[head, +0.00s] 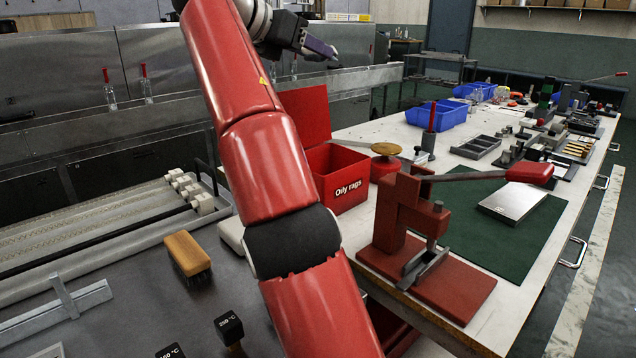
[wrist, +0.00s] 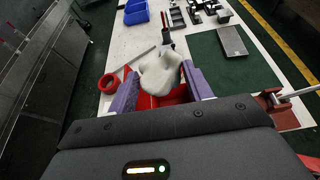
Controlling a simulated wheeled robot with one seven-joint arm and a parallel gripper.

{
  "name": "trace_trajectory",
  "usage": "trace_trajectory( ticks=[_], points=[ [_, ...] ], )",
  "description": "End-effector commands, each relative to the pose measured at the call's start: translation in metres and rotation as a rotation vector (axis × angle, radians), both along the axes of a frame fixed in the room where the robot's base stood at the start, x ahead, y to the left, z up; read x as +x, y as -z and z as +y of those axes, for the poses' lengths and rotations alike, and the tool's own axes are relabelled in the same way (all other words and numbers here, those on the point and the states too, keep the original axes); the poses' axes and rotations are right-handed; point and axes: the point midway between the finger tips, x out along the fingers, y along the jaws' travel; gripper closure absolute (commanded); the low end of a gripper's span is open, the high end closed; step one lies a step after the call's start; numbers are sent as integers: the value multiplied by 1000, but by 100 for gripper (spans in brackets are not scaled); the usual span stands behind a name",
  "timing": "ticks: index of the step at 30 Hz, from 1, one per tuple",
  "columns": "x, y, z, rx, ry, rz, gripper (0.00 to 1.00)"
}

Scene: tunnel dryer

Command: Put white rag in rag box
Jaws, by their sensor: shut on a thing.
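The white rag (wrist: 160,70) is a crumpled off-white bundle between the purple fingers of my gripper (wrist: 161,90) in the wrist view. My gripper is shut on it. In the head view my gripper (head: 318,46) is raised at the top, above and behind the rag box, and the rag cannot be made out there. The rag box (head: 350,204) is red, labelled "Oily rags", with its lid (head: 306,115) standing open. My arm hides its left part. In the wrist view a red surface (wrist: 165,100) shows below the rag, partly hidden by it and the fingers.
A red lever press (head: 400,215) stands on the bench in front of the box, its handle reaching right. Blue bins (head: 437,114) are farther back. A brush (head: 187,253) lies on the left grey surface.

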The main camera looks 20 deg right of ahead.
Motion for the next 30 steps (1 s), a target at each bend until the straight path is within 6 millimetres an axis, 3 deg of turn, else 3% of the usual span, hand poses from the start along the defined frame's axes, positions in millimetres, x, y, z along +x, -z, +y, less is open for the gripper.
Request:
trace_trajectory(
  ticks=[5, 11, 15, 21, 25, 30],
  points=[
    [0, 7, 0, 0, 1, 1, 75],
    [-1, 29, 0, 0, -2, 4, 75],
    [-1, 76, 0, 0, -1, 3, 75],
    [-1, 127, 0, 0, -2, 3, 75],
    [-1, 151, 0, 1, 0, 1, 75],
    [0, 162, 0, -1, -1, -1, 75]
  ],
)
